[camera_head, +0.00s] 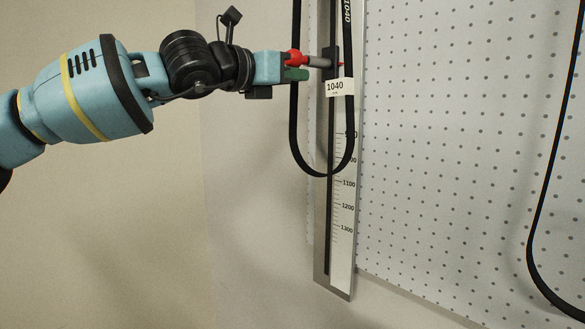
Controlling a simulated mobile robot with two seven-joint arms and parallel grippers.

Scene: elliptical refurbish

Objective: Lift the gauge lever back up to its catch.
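The gauge is a tall pale scale strip (342,235) with printed numbers, mounted on the wall along a dark slotted rail. Its lever is a grey rod (318,61) with a red end, reaching left from a dark slider (331,65) near the 1040 tag (337,87). My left gripper (295,68) is at the lever's red end, with a green finger part just below it. They look close or touching; whether the fingers are closed on the lever is unclear. The catch cannot be made out. My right gripper is not in view.
A black belt loop (294,130) hangs around the gauge, its bottom curve crossing the scale. White pegboard (450,150) fills the right side, with another black belt (534,235) hanging at far right. The plain wall below my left arm is clear.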

